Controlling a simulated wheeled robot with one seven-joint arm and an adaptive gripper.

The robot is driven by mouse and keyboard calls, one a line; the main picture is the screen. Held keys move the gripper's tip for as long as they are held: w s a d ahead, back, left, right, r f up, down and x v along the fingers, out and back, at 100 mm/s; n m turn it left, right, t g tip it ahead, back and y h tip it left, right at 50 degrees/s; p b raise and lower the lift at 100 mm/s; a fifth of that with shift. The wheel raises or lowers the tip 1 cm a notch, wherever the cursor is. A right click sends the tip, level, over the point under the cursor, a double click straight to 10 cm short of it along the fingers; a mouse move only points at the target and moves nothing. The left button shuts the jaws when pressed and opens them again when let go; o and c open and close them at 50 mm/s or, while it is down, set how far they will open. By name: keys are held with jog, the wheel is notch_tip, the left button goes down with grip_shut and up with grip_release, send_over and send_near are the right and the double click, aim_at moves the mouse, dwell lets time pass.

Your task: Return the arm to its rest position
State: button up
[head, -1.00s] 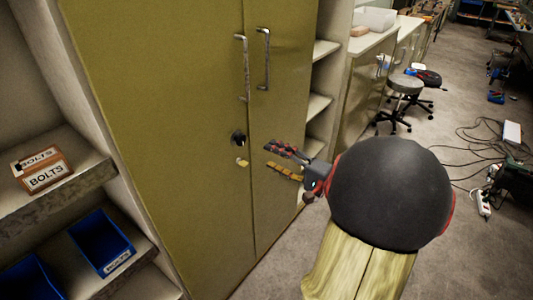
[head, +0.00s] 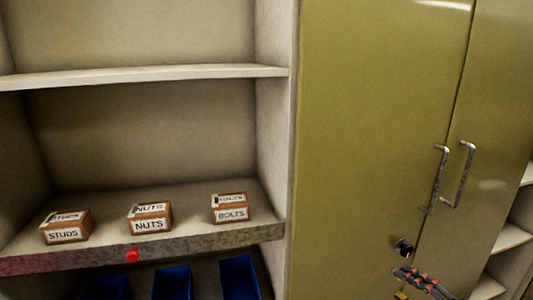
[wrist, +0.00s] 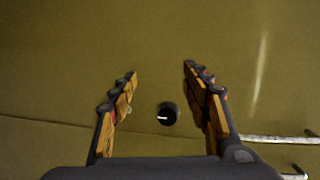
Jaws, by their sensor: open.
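My gripper (wrist: 160,92) is open and empty in the wrist view. Its two fingers are spread in front of the olive cabinet door (wrist: 60,50), with the round black lock (wrist: 168,113) showing between them. In the head view only part of my gripper (head: 420,289) shows at the bottom right, just below the black lock (head: 403,248). The rest of my arm is out of the head view.
The olive cabinet (head: 385,120) is shut, with two metal handles (head: 438,180). To its left, a shelf (head: 190,240) holds boxes labelled studs (head: 65,232), nuts (head: 150,224) and bolts (head: 231,214). Blue bins (head: 172,284) sit below. A red button (head: 132,255) is on the shelf edge.

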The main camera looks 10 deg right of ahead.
jog(key=s+a+n+g+y+p, duration=0.1)
jog(key=s+a+n+g, duration=0.3)
jog(key=a, duration=0.7)
jog(key=s+a+n+g+y+p, duration=0.15)
jog(key=a+n+g, duration=0.35)
jog(key=a, duration=0.6)
jog(key=s+r+n+h+p, duration=0.3)
jog(key=s+r+n+h, duration=0.2)
jog(key=s+r+h, duration=0.1)
jog(key=shift+a+r+g+h, duration=0.15)
jog(key=shift+a+g+h, duration=0.3)
jog(key=shift+h, duration=0.3)
jog(key=shift+c, duration=0.5)
